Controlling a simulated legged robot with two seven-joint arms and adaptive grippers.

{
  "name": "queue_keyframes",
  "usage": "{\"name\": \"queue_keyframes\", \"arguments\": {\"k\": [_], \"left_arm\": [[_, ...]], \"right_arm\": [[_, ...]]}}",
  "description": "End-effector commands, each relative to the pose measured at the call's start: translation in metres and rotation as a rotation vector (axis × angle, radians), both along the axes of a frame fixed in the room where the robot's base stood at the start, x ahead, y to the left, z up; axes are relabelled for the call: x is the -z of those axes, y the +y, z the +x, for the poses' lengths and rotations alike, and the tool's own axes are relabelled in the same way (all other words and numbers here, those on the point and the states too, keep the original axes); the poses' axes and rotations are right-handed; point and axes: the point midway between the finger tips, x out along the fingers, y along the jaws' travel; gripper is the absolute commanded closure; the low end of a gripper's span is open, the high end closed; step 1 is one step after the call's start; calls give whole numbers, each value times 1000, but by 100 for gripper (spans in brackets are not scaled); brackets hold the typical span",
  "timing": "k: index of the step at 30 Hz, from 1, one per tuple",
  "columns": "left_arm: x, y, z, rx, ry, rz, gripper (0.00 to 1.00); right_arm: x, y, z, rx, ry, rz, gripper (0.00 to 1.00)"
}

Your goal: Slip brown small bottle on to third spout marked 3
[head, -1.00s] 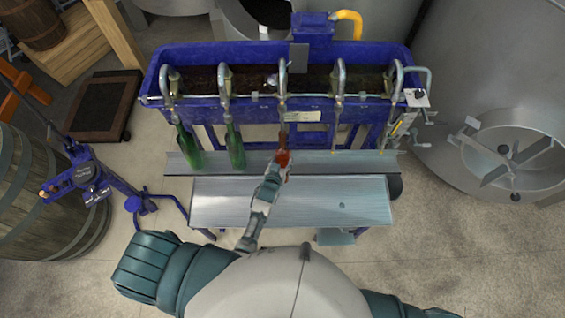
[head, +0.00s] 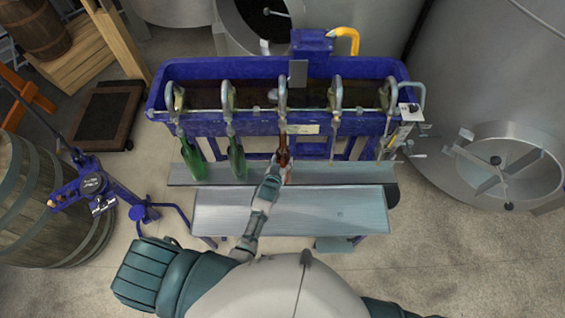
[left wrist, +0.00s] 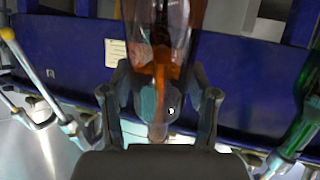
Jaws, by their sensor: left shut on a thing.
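The brown small bottle (head: 283,142) is upright in my left gripper (head: 281,160), in front of the trough, below the third spout (head: 283,97), the middle one of the row. Its neck lines up with that spout; I cannot tell whether the tube is inside it. In the left wrist view, my left gripper (left wrist: 160,100) is shut on the bottle (left wrist: 165,25), one finger on each side. The number marks on the spouts are not readable. My right gripper is out of view.
Two green bottles (head: 192,160) (head: 237,160) hang at the first two spouts, left of mine. The blue trough (head: 210,124) spans the back. A metal shelf (head: 340,173) lies below. The two spouts on the right hold no bottles.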

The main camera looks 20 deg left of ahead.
Motion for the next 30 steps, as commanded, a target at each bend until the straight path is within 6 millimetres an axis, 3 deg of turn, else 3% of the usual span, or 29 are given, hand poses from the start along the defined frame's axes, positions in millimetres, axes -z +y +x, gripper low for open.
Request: {"name": "queue_keyframes", "arguments": {"k": [8, 30], "left_arm": [[-19, 2, 8, 0, -3, 0, 89], [2, 7, 23, 0, -117, 32, 89]], "right_arm": [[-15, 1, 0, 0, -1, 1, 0], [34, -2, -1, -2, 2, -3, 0]]}}
